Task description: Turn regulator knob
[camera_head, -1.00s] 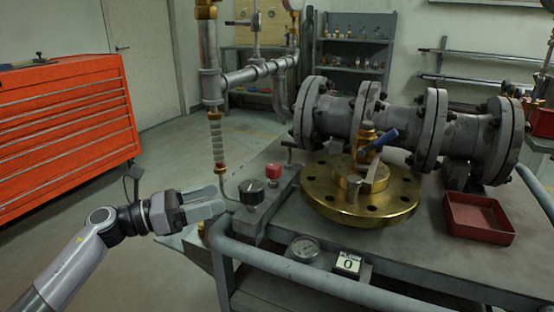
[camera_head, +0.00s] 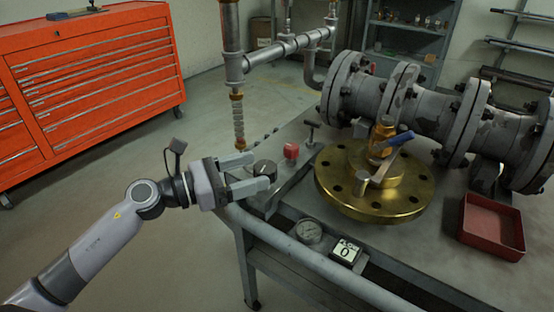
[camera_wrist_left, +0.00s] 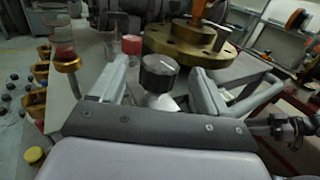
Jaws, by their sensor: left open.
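The regulator knob is a black round knob (camera_head: 265,170) on a grey block at the left end of the bench. In the left wrist view the black knob (camera_wrist_left: 158,72) stands between the two fingers. My left gripper (camera_head: 252,172) is open, with one finger on each side of the knob; I cannot tell whether either finger touches it. It also shows in the left wrist view (camera_wrist_left: 158,85). A red knob (camera_head: 291,151) sits just behind the black one. My right gripper is not in view.
A brass flange (camera_head: 335,190) and grey flanged pipe (camera_head: 425,105) stand on the bench to the right. A gauge (camera_head: 309,231) and a flow display reading 0 (camera_head: 345,252) are at the front edge, near a grey rail. A red tray (camera_head: 492,226) lies far right.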

